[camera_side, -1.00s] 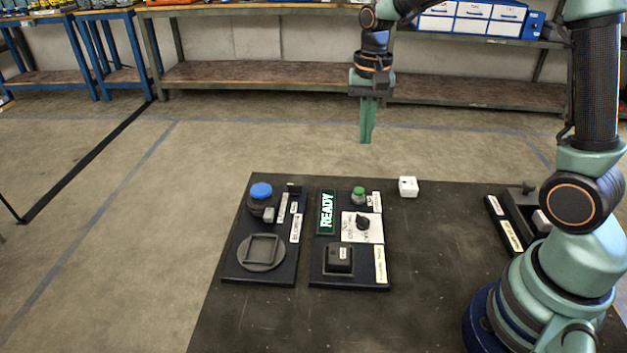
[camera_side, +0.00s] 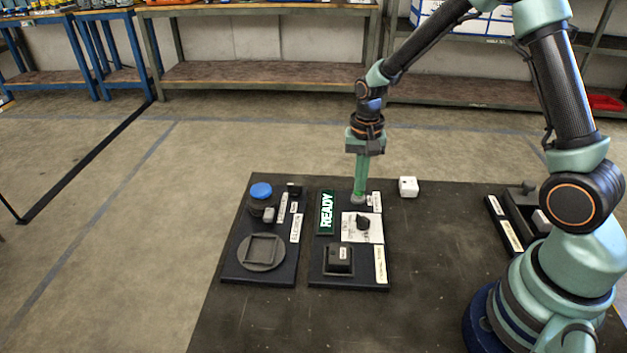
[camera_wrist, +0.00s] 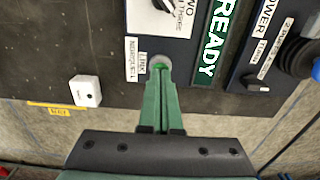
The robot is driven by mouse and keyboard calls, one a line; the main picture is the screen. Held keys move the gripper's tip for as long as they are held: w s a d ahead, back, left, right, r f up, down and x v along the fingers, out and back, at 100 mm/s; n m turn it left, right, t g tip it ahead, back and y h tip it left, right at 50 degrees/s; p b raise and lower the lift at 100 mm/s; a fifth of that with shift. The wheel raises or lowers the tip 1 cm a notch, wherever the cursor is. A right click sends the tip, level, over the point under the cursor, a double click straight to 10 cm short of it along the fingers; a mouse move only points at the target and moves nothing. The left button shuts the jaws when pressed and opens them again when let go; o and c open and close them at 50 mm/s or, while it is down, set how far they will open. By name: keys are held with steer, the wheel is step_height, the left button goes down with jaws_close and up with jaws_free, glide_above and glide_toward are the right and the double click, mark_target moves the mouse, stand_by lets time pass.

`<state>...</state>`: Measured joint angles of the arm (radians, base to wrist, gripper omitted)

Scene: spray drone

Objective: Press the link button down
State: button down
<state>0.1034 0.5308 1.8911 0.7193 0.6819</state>
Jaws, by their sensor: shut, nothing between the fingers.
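The link button is a green cap in a light grey round collar (camera_side: 358,199) at the back of the panel with the READY sign. My gripper (camera_side: 360,192) is shut and empty, pointing straight down with its fingertips at the button and hiding most of the cap. In the wrist view the shut fingertips (camera_wrist: 160,72) lie over the button, and a little bright green shows at the collar (camera_wrist: 160,60). A label reading LINK (camera_wrist: 141,64) is beside it. I cannot tell how far the cap is pressed.
The same panel carries the lit READY sign (camera_side: 326,211), a black rotary knob (camera_side: 363,223) and a black block (camera_side: 339,259). A panel with a blue-capped knob (camera_side: 261,190) stands to the left. A white box (camera_side: 408,186) sits to the right; the table (camera_side: 430,270) in front is clear.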

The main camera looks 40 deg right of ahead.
steer(key=shift+s+f, duration=0.15)
steer(key=shift+f, duration=1.05)
step_height(320, 180, up, 16)
steer(key=shift+w+f, duration=0.25)
steer(key=shift+w, duration=0.2)
stand_by(0.4)
steer(key=s+a+r+n+t, duration=0.2)
steer(key=s+r+n, duration=0.1)
steer(key=s, duration=0.3)
steer(key=s+a+r+n+t, duration=0.2)
steer(key=s+r+n+t, duration=0.1)
steer(key=s+n, duration=0.3)
steer(key=shift+s+r+t, duration=0.3)
steer(key=shift+s+r, duration=0.05)
steer(key=shift+r, duration=0.15)
